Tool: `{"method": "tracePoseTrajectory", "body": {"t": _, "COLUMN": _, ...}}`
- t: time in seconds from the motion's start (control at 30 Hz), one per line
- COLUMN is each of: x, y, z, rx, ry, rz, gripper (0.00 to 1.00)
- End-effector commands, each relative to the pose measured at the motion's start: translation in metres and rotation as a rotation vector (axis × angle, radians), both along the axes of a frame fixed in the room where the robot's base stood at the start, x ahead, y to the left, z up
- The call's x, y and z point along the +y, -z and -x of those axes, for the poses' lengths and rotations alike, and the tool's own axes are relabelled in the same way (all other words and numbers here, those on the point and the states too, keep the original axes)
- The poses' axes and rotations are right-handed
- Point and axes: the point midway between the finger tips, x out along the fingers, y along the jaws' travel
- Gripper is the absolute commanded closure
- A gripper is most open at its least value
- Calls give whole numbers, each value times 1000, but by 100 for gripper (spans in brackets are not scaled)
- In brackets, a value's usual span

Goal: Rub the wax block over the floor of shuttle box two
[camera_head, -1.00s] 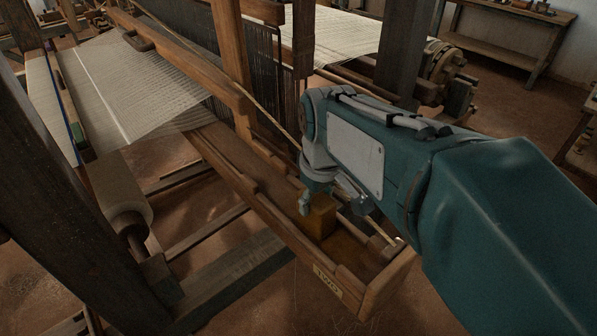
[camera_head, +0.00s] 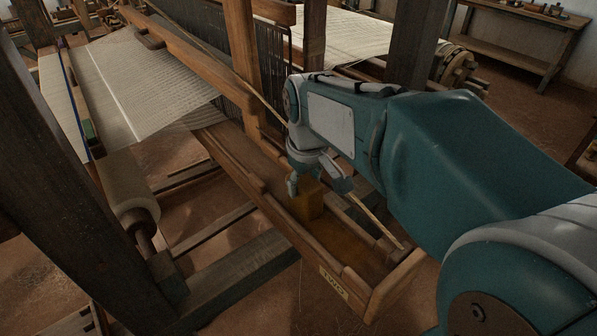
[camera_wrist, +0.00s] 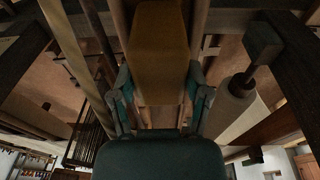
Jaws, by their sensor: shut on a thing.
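The wax block (camera_head: 309,201) is an amber-brown block, low in shuttle box two. My gripper (camera_head: 315,187) is shut on it, one finger on either side, pointing down. In the wrist view the block (camera_wrist: 159,45) sits between the two teal fingers (camera_wrist: 160,100). Shuttle box two (camera_head: 321,255) is a long wooden trough with a "TWO" label (camera_head: 333,283) on its near side. Its floor (camera_head: 348,246) shows brown between the block and the end wall. The block's underside is hidden, so I cannot tell for certain whether it touches the floor.
The box's end wall (camera_head: 397,285) and long side walls stand close around the block. A thin stick (camera_head: 378,222) lies slanting beside the box. A loom post (camera_head: 243,65) and dark warp threads (camera_head: 275,55) rise behind. A cloth roll (camera_head: 130,187) is at left.

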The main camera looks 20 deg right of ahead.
Motion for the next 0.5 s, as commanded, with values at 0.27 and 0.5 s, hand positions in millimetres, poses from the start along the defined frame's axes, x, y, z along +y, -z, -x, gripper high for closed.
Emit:
{"method": "tracePoseTrajectory", "body": {"t": 0.27, "x": 6, "y": 2, "z": -18, "rx": 1, "ry": -1, "rz": 0, "gripper": 87}}
{"method": "tracePoseTrajectory", "body": {"t": 0.5, "x": 10, "y": 4, "z": -31, "rx": 2, "ry": 0, "rz": 0, "gripper": 86}}
